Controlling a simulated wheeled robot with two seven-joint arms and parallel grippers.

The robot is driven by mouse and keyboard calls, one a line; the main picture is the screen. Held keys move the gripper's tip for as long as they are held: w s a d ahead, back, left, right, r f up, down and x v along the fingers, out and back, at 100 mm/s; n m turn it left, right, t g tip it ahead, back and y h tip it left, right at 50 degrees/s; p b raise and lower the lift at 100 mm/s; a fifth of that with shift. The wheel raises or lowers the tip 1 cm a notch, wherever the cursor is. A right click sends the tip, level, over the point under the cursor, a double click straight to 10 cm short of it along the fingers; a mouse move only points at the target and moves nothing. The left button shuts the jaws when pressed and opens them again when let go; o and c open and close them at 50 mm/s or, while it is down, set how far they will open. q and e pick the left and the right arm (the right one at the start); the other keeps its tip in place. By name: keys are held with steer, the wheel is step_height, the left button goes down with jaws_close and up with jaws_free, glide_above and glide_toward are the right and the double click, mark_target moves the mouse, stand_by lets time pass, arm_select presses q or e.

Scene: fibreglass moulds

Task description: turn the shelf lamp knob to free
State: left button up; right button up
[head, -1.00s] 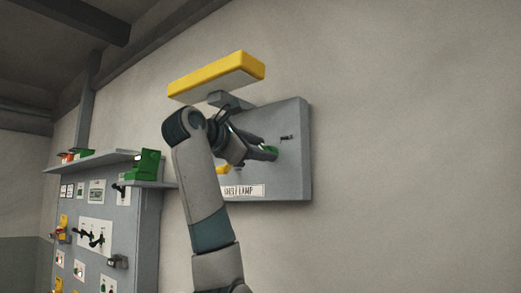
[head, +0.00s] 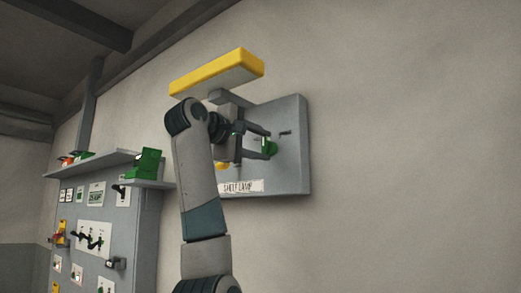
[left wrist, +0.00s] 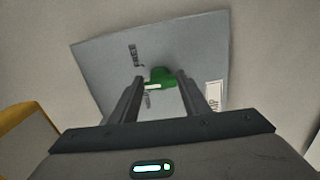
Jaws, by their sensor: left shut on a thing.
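The shelf lamp panel (head: 292,175) is a grey plate on the wall with a "SHELF LAMP" label (head: 243,187). Its green knob (head: 269,148) also shows in the left wrist view (left wrist: 161,76), with a pale mark on its lower left side. My left gripper (head: 266,143) is shut on the knob, one dark finger on each side. The fingers also show in the left wrist view (left wrist: 160,79). My right gripper is not in view.
A yellow lamp bar (head: 217,72) juts out above the panel, close over my left wrist. At the left stands a grey board (head: 134,215) with a shelf, a green block (head: 148,164) and several small fittings. The wall to the right is bare.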

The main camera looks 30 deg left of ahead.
arm_select(q)
steer(key=m, duration=0.2)
steer(key=m+b, duration=0.1)
steer(key=m, duration=0.1)
steer(key=shift+a+f+m, duration=0.1)
steer(key=shift+f+m, duration=0.1)
steer(key=shift+m, duration=0.1)
steer(key=shift+m+b, duration=0.3)
steer(key=shift+m, duration=1.7)
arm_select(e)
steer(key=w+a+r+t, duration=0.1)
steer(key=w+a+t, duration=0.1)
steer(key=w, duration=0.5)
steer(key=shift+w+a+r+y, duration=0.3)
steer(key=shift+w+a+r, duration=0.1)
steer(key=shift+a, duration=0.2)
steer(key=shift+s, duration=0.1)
arm_select(q)
steer(key=o, duration=0.8)
steer(key=shift+r, duration=0.1)
steer(key=shift+o, duration=1.2)
steer(key=shift+w, duration=0.1)
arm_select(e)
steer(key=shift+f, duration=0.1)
